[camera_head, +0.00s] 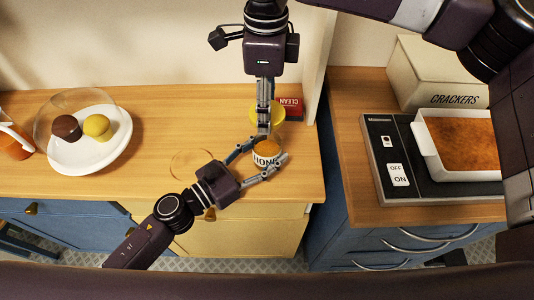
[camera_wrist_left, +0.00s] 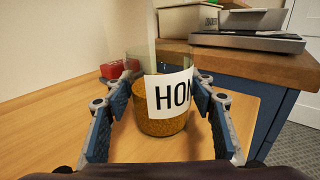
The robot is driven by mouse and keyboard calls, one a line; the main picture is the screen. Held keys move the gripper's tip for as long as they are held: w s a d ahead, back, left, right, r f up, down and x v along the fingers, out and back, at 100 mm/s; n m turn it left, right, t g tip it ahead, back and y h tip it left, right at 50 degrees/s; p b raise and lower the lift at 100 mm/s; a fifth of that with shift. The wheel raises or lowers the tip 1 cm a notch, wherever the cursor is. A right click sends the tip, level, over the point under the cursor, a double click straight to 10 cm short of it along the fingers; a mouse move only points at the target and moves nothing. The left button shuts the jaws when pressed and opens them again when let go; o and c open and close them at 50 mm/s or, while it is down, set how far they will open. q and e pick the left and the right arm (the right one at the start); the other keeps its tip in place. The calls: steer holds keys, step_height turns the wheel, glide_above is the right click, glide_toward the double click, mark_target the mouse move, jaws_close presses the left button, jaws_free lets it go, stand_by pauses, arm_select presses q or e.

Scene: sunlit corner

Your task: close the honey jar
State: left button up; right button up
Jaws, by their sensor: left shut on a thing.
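The honey jar (camera_head: 266,153) is a clear glass jar with orange-brown contents and a white label. It stands upright on the wooden counter, its top uncovered; it fills the middle of the left wrist view (camera_wrist_left: 163,105). My left gripper (camera_head: 261,159) is shut around the jar's sides, one finger on each side. A round yellow lid (camera_head: 275,113) shows behind the fingers of my right gripper (camera_head: 263,130), which points down from above. The lid seems held in that gripper, just behind and above the jar; the fingers hide its middle.
A red box marked CLEAN (camera_head: 291,106) stands behind the jar. A clear glass ring (camera_head: 191,166) lies left of it. A white plate (camera_head: 75,158) with two round items is farther left. Right, across a gap, are a crackers box (camera_head: 440,72) and a dish (camera_head: 428,160) on a hotplate (camera_head: 384,165).

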arm_select(q)
steer(key=c, duration=0.4)
arm_select(e)
glide_above(266, 151)
steer(key=shift+f, duration=2.5)
steer(key=shift+f, duration=0.9)
steer(key=shift+f, duration=0.6)
